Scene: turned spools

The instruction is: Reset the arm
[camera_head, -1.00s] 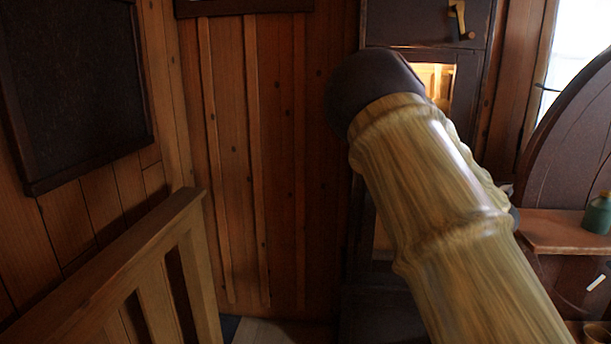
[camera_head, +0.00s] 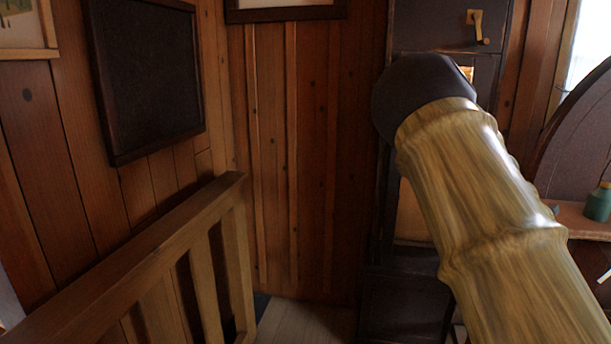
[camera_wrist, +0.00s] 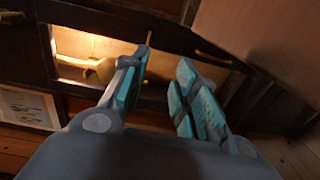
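My gripper (camera_wrist: 160,88) shows in the wrist view with its two teal-padded fingers apart and nothing between them. Beyond the fingers is a lit opening (camera_wrist: 75,45) in a dark cabinet, with a rounded tan object (camera_wrist: 103,70) in it, partly hidden by the left finger. In the head view my arm rises from the lower right, and its dark rounded part covers much of the dark cabinet (camera_head: 455,22). The gripper itself is hidden in that view.
A wooden railing (camera_head: 150,255) stands at the lower left. A dark framed panel (camera_head: 150,75) hangs on the plank wall. At the right edge a green bottle (camera_head: 597,205) stands on a shelf (camera_head: 585,222). A small patch of floor (camera_head: 310,322) is clear.

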